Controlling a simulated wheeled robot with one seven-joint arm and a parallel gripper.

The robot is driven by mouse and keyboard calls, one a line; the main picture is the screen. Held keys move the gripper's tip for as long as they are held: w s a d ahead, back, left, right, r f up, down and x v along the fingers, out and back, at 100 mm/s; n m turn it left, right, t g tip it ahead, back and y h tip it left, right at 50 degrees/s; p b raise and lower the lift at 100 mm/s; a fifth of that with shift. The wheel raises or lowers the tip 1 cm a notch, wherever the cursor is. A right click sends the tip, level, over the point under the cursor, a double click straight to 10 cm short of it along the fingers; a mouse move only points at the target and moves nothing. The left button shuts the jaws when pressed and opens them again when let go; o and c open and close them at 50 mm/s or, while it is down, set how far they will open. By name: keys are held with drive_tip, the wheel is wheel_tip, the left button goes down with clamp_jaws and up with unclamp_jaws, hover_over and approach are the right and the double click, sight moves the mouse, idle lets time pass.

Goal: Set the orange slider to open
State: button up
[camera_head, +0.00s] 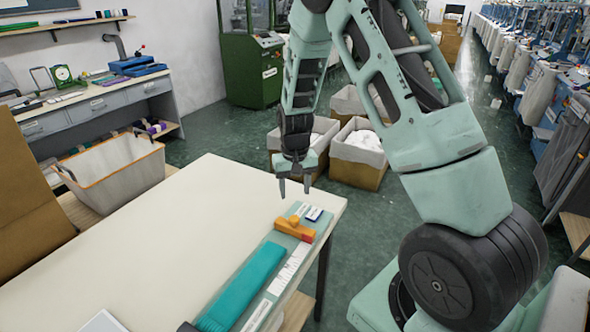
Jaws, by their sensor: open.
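The orange slider (294,228) sits near the far right end of a long teal and pale device (246,285) on the cream table (180,240). The slider has a raised knob on top. Small white and blue labels (314,213) lie on the plate just beyond it; their writing is too small to read. My gripper (294,187) hangs pointing down above the table's far right corner, a little beyond the slider. It is open and empty, with its two fingers apart and not touching the slider.
A pale object (104,321) lies at the table's near edge. A white basket (115,170) stands to the left, and cardboard boxes (357,177) with white contents stand on the floor beyond the table. The table's middle is clear.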

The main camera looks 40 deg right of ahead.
wheel_tip(320, 180, up, 8)
drive_tip(key=b, duration=0.1)
drive_tip(key=shift+f, duration=0.1)
idle(0.5)
drive_tip(key=s+a+r+n+y+b, duration=0.1)
drive_tip(key=s+a+r+n, duration=0.3)
drive_tip(key=a, duration=0.7)
drive_tip(key=s+a+f+n+b, duration=0.1)
drive_tip(key=s+a+n, duration=0.1)
drive_tip(key=s+a, duration=0.65)
drive_tip(key=s+a+n, duration=0.6)
drive_tip(key=s+a, duration=0.4)
drive_tip(key=s, duration=0.4)
drive_tip(key=shift+s+a+r+n+b, duration=0.15)
drive_tip(key=shift+a+r+n+b, duration=0.05)
drive_tip(key=shift+a+n+b, duration=0.2)
drive_tip(key=shift+d, duration=0.1)
